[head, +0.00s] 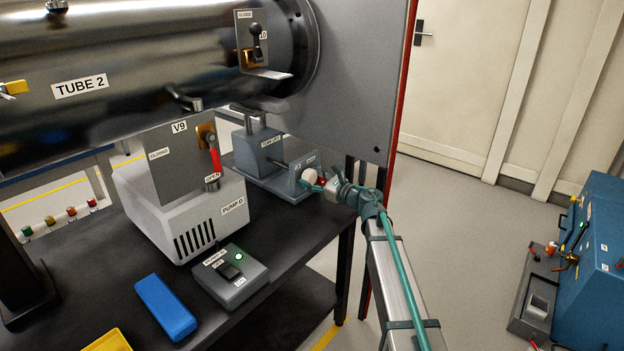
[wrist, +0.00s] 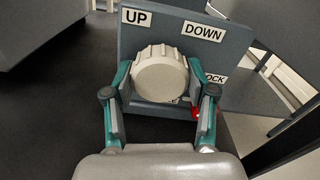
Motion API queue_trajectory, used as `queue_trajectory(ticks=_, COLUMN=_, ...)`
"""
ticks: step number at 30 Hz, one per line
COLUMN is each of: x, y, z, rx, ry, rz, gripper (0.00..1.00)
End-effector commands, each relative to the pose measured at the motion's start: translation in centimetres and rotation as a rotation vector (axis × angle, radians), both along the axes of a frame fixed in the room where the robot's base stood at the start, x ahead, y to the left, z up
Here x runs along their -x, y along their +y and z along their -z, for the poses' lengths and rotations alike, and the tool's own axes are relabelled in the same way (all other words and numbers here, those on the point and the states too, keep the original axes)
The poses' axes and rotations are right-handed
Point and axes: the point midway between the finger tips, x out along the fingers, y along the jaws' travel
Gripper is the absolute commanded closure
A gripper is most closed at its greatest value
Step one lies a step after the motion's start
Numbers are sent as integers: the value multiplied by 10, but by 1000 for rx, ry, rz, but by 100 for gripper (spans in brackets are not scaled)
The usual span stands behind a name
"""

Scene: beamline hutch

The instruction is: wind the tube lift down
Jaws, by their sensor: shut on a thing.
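The tube lift (head: 258,155) is a grey block on a base under the large steel tube marked TUBE 2 (head: 130,70). Its front plate (wrist: 225,55) carries the labels UP on the left and DOWN on the right, with a partly hidden label ending in "OCK" below. A ribbed white round knob (wrist: 160,76) sits on this plate and shows from the side in the head view (head: 309,176). My gripper (wrist: 161,80) is shut on the knob, one green finger on each side. In the head view my gripper (head: 322,186) reaches the plate from the right.
A red spot (wrist: 197,113) shows low on the plate, by the right finger. PUMP D (head: 195,210), a switch box (head: 230,275) with a green light and a blue block (head: 165,307) stand left on the black bench.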

Motion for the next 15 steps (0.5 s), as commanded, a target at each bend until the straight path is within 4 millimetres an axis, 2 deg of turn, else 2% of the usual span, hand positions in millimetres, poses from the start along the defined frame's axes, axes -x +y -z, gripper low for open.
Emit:
queue_trajectory(ticks=8, x=0, y=0, z=-2, rx=-76, ry=110, rz=-1, gripper=79)
queue_trajectory(ticks=15, x=0, y=0, z=-4, rx=-192, ry=279, rz=-1, gripper=79)
